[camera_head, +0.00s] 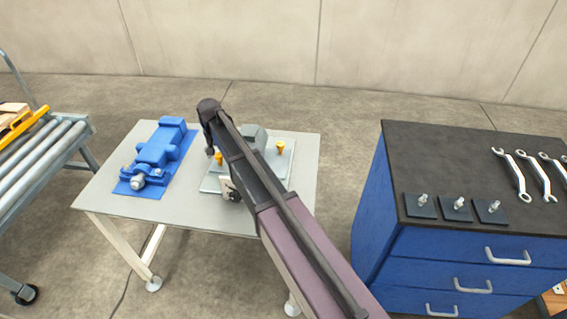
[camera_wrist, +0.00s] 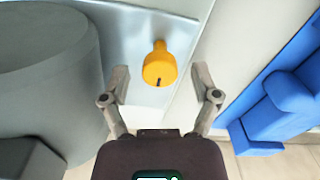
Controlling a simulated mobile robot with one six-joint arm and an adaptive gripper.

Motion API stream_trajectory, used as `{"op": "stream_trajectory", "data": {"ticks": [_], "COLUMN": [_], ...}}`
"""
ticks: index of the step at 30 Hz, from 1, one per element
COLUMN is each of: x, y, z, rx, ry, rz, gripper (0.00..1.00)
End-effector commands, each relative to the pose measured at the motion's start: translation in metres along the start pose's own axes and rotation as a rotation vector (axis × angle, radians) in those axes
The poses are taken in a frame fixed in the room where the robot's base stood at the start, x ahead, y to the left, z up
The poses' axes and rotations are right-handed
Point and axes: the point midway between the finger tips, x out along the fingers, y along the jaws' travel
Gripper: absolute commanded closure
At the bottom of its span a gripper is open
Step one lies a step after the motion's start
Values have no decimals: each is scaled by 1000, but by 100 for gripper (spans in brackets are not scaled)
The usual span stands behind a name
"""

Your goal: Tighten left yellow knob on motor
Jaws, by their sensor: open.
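The grey motor (camera_head: 254,136) sits on a light metal plate (camera_head: 287,176) on the table, partly hidden behind my arm. The left yellow knob (camera_head: 218,153) stands at the plate's left side. A second yellow knob (camera_head: 280,146) stands at the right. In the wrist view, one yellow knob (camera_wrist: 160,66) is upright on the plate, beside a large grey cylinder (camera_wrist: 48,75); the blue unit on the other side fits it being the left knob. My gripper (camera_wrist: 161,80) is open, its fingers on either side of this knob in the picture. Contact cannot be told.
A blue machine unit (camera_head: 160,150) lies on a blue mat to the left on the table (camera_head: 205,222). A roller conveyor (camera_head: 42,150) stands at far left. A blue drawer cabinet (camera_head: 450,150) at right carries wrenches and several small plates with studs.

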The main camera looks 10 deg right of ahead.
Motion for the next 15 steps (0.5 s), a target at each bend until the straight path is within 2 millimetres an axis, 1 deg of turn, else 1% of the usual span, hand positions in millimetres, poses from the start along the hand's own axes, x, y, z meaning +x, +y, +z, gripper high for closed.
{"op": "stream_trajectory", "data": {"ticks": [15], "x": [0], "y": [0], "z": [0], "rx": [-349], "ry": [0], "rz": [0], "gripper": [21]}}
